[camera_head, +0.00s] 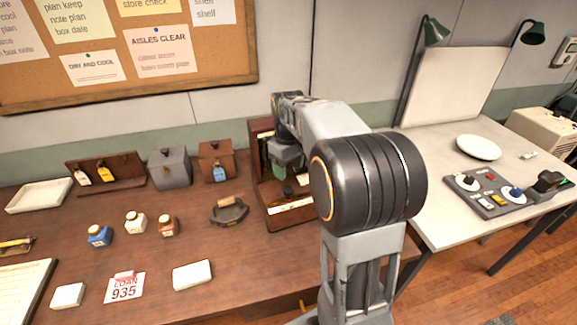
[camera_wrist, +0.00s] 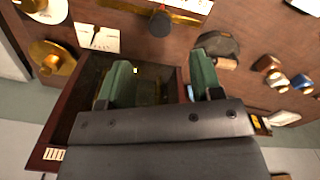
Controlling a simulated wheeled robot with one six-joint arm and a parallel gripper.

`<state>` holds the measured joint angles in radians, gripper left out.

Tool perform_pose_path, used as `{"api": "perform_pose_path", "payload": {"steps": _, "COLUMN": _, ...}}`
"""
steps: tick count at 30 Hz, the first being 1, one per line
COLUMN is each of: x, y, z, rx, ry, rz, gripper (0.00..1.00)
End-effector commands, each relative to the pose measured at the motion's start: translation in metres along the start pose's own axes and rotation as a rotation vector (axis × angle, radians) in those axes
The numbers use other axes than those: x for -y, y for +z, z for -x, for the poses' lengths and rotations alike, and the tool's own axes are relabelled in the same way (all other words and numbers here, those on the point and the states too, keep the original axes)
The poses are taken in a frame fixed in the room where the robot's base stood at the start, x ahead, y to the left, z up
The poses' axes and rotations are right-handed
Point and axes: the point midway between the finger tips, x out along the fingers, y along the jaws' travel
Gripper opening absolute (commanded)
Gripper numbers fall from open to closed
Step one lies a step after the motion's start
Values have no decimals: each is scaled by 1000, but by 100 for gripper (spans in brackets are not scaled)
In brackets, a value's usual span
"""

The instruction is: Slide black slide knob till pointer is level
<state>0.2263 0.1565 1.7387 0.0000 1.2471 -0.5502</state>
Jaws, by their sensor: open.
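A dark wooden device (camera_head: 285,220) stands on the brown table, partly hidden behind my arm. Its black knob (camera_head: 288,190) shows low at its front. In the wrist view the black knob (camera_wrist: 160,23) sits on a brass strip (camera_wrist: 185,15) near the top edge. A small white card with dark marks (camera_wrist: 98,39) is left of it; I cannot make out a pointer or whether it is level. My gripper (camera_wrist: 160,78) has two green fingers, spread apart and empty, over the device's dark panel. The knob is apart from both fingers, beyond them in the picture.
A brass disc (camera_wrist: 52,57) and a white pan (camera_wrist: 45,8) are beside the card. A dark handled object (camera_head: 229,210) and small bottles (camera_head: 135,222) stand left of the device.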

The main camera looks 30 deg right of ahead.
Motion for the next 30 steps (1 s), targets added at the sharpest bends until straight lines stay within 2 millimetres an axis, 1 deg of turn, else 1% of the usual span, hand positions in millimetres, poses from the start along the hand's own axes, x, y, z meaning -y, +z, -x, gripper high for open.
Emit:
{"api": "perform_pose_path", "payload": {"steps": 1, "x": 0, "y": 0, "z": -6, "rx": 0, "ry": 0, "rz": 0, "gripper": 60}}
{"api": "perform_pose_path", "payload": {"steps": 8, "x": 1, "y": 0, "z": -27, "rx": 1, "ry": 0, "rz": 0, "gripper": 60}}
{"api": "perform_pose_path", "payload": {"steps": 27, "x": 1, "y": 0, "z": -91, "rx": 0, "ry": 0, "rz": 0, "gripper": 60}}
{"api": "perform_pose_path", "payload": {"steps": 30, "x": 1, "y": 0, "z": -86, "rx": -1, "ry": 1, "rz": 0, "gripper": 60}}
